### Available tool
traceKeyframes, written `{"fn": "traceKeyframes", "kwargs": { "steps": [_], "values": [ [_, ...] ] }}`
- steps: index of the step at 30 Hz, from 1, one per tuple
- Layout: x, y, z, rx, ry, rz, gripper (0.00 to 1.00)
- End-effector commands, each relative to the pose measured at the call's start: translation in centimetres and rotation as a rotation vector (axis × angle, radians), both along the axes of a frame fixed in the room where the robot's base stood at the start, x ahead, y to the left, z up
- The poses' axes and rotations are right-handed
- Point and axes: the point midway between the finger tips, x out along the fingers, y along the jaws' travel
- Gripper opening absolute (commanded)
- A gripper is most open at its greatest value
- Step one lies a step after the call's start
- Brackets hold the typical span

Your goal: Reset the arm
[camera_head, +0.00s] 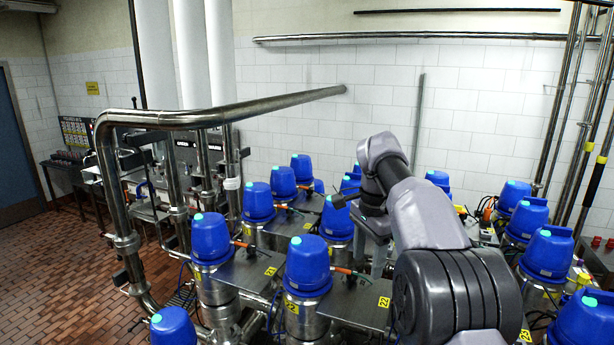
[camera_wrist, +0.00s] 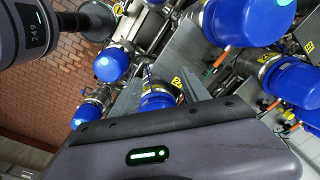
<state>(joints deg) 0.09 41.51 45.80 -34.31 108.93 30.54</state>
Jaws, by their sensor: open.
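My arm (camera_head: 430,215) reaches forward over the valve matrix from the lower right of the head view, with its wrist bent down among the blue-capped valves. My gripper (camera_wrist: 157,88) shows in the wrist view as two grey fingers spread apart, with nothing held between them. A blue valve cap (camera_wrist: 157,101) lies behind and between the fingers in that view; I cannot tell how far below them it is.
Blue-capped valves crowd both sides, such as one at front (camera_head: 307,268) and one at right (camera_head: 547,254). A thick steel pipe (camera_head: 230,115) crosses at left, with white columns behind. Tiled wall stands at the back; the brick floor (camera_head: 60,265) at left is clear.

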Motion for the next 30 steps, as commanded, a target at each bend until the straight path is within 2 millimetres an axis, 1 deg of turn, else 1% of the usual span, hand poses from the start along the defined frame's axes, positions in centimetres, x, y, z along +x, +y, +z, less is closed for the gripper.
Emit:
{"fn": "traceKeyframes", "kwargs": {
  "steps": [1,5,8,11,14,15,17,18,21,24,25,27,30],
  "values": [
    [-0.9,0.0,-1.4,0.001,-0.012,0.029,0.54],
    [-3.7,0.3,-2.4,0.005,-0.057,0.125,0.54],
    [-6.8,0.7,-4.1,0.008,-0.099,0.208,0.54],
    [-11.0,1.1,-7.1,0.008,-0.155,0.31,0.54],
    [-17.2,1.8,-12.8,0.005,-0.237,0.433,0.54],
    [-20.2,2.1,-15.9,0.0,-0.277,0.487,0.54],
    [-24.4,2.6,-20.8,-0.01,-0.336,0.56,0.54],
    [-26.8,2.9,-23.9,-0.017,-0.371,0.601,0.54],
    [-31.4,3.3,-30.3,-0.039,-0.443,0.675,0.54],
    [-34.0,3.6,-34.5,-0.058,-0.487,0.719,0.54],
    [-34.5,3.6,-35.2,-0.062,-0.496,0.727,0.54],
    [-35.1,3.6,-36.2,-0.068,-0.508,0.738,0.54],
    [-35.4,3.7,-36.3,-0.07,-0.512,0.743,0.54]
  ]
}}
